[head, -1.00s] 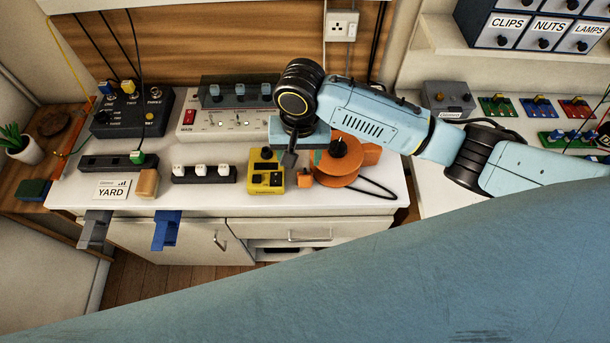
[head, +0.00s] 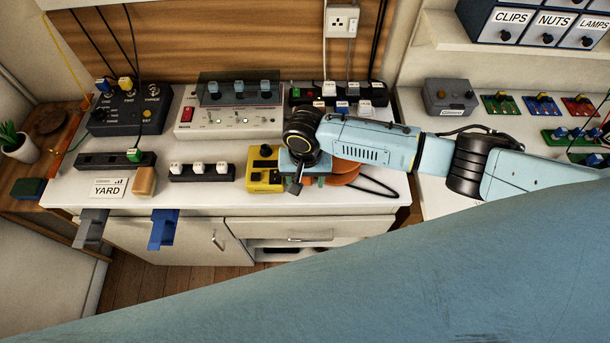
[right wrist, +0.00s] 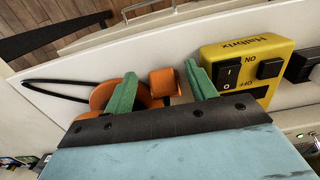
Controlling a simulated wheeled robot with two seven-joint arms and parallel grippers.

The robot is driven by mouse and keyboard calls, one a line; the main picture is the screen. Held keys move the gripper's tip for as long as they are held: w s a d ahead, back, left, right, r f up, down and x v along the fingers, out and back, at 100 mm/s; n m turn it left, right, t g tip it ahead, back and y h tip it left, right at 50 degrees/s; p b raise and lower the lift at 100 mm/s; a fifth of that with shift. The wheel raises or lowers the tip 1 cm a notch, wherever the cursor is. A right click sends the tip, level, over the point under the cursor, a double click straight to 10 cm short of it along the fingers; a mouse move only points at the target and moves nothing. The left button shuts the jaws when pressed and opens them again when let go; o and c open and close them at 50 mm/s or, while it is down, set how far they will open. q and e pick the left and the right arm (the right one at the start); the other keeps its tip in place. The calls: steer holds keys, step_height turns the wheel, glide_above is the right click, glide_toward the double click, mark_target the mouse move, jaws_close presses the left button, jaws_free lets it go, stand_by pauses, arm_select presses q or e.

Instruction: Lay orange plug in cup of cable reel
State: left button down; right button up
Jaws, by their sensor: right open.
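The orange plug (right wrist: 165,84) shows in the right wrist view between the two green fingers of my right gripper (right wrist: 160,74), which is open with a gap visible on the plug's right. In the head view my right gripper (head: 297,186) is over the bench front and hides the plug. The orange cable reel (head: 345,172) is just right of the gripper, largely covered by my arm. In the right wrist view the reel (right wrist: 102,98) is partly hidden behind the left finger; its cup cannot be made out. My left gripper is not in view.
A yellow switch box (head: 265,170) stands close to the gripper's left; it also shows in the right wrist view (right wrist: 240,66). A black cable loop (head: 375,182) lies right of the reel. A black socket strip (head: 203,172) is farther left. The bench's front edge is close.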

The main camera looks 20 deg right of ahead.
mark_target(305, 183)
steer(key=shift+a+f, duration=0.1)
steer(key=shift+f, duration=0.45)
steer(key=c, duration=1.2)
steer(key=shift+o, duration=0.2)
steer(key=w+d+r+n+b, duration=0.1)
steer(key=d+r, duration=0.3)
steer(key=r, duration=0.7)
steer(key=w+d+r+n+b, duration=0.1)
steer(key=d+r, duration=0.3)
steer(key=r, duration=0.8)
steer(key=shift+d+r+n+b, duration=0.2)
steer(key=shift+d+n+b, duration=0.2)
steer(key=shift+n, duration=0.3)
steer(key=shift+a, duration=0.1)
